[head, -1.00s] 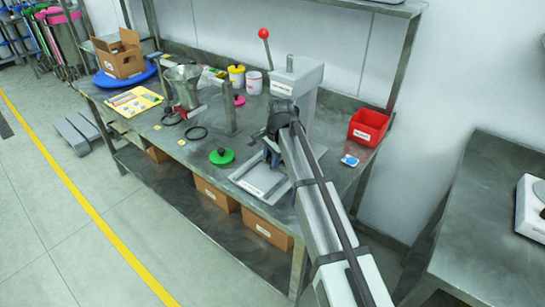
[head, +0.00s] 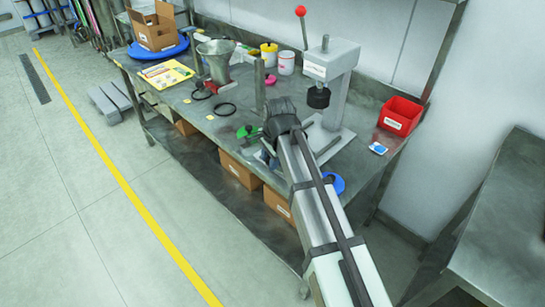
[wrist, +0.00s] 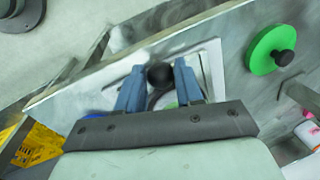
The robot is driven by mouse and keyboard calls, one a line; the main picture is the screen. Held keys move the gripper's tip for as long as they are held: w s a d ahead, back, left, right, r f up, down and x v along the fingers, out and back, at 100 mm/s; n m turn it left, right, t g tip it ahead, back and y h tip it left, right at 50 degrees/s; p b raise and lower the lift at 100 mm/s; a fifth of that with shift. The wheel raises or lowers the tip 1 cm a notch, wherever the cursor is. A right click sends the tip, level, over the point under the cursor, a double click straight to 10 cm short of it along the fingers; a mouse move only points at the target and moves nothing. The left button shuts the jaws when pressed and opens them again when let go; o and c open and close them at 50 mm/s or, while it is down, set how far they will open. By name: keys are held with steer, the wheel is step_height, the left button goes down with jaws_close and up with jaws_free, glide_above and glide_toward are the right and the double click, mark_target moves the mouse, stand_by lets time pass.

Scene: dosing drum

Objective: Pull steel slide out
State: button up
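My gripper (wrist: 160,78) points down at the bench, its two blue fingers apart. A round black knob (wrist: 160,75) lies between the fingertips in the wrist view; whether they touch it is unclear. A pale, blurred rectangular plate (wrist: 210,65) lies beyond the fingers. I cannot clearly make out the steel slide; the black knob may belong to it. In the head view my gripper (head: 264,156) is over the bench's front edge, left of the press stand (head: 338,90), and my arm hides much of that spot.
A green disc with a black knob (wrist: 270,50) lies near the gripper. A blue disc (head: 333,183) shows beside my arm. The press's black plunger (head: 318,97) hangs behind. The floor in front is open.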

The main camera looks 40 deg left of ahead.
steer(key=o, duration=0.4)
step_height(320, 180, up, 14)
steer(key=d, duration=0.2)
steer(key=shift+s+d+f, duration=0.2)
steer(key=shift+s+d, duration=0.1)
steer(key=shift+d, duration=0.05)
stand_by(0.7)
